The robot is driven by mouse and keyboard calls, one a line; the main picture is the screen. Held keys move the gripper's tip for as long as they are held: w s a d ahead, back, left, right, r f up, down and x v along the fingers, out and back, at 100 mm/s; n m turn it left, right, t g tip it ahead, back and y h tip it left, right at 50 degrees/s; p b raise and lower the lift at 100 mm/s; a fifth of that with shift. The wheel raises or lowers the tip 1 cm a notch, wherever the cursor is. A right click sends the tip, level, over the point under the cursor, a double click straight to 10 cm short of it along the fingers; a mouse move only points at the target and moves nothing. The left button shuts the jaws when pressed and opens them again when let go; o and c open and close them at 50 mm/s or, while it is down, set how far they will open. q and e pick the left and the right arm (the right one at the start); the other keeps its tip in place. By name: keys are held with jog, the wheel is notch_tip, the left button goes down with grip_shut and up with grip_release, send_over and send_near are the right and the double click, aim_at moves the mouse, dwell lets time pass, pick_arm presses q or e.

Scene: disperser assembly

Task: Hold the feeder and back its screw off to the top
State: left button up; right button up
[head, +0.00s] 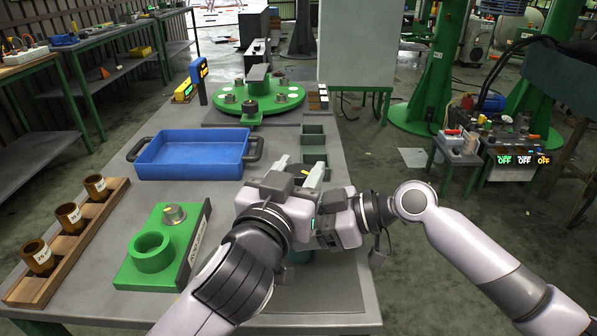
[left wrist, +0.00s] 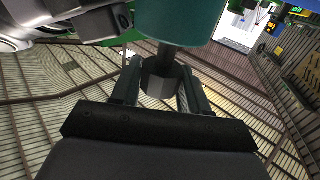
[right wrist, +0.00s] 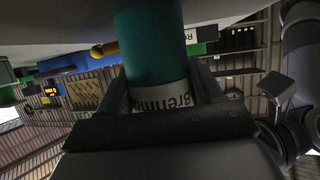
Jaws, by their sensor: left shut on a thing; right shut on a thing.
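The feeder shows as a teal cylinder (left wrist: 182,22) in the left wrist view. A dark grey rod and faceted knob, its screw (left wrist: 160,84), stick out from its end. My left gripper (head: 300,170) is shut on the screw's knob, with one finger on each side. In the right wrist view the feeder's teal body (right wrist: 152,48) has a white band with black lettering. My right gripper (right wrist: 163,95) is shut around the body at that band.
A blue tray (head: 192,170) lies left of the grippers on the grey table. A green holder (head: 135,268) with a ring and a metal part stands at front left, beside a wooden rack (head: 40,286) of brown cups. A green round fixture (head: 218,117) stands behind.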

pick_arm(q)
jog(key=shift+n+t+y, duration=0.3)
jog(key=shift+n+y, duration=0.5)
jog(key=shift+y, duration=0.4)
pick_arm(e)
jog(key=shift+s+a, duration=0.1)
pick_arm(q)
jog(key=shift+y, duration=0.3)
jog(key=o, duration=1)
jog(key=shift+h, duration=0.6)
